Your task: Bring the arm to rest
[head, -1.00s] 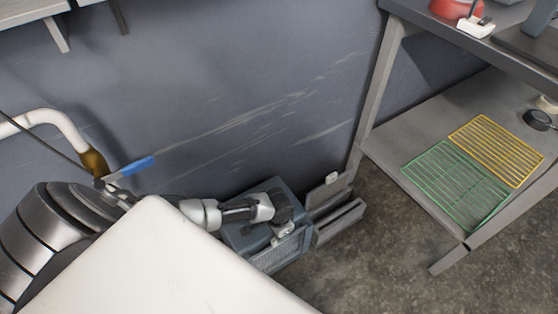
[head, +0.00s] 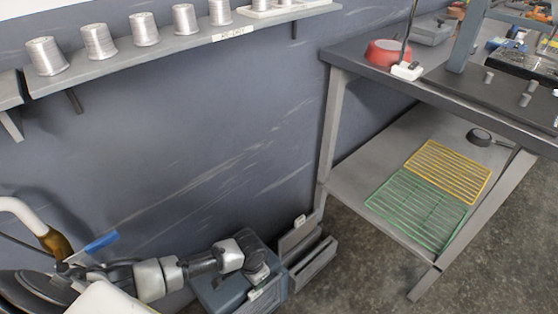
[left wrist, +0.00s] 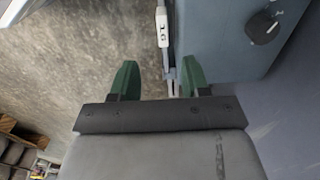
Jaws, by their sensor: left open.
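My left arm (head: 158,277) comes in from the lower left in the head view, with grey and black links reaching over a blue-grey box on the floor. I cannot make out its fingers there. In the left wrist view my left gripper (left wrist: 154,80) shows two green fingers set wide apart, with nothing held between them. Grey floor lies beyond the left finger, and a blue-grey box side (left wrist: 225,50) is close beyond the right one. My right gripper is not in view.
Metal spools (head: 98,42) line a wall shelf.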

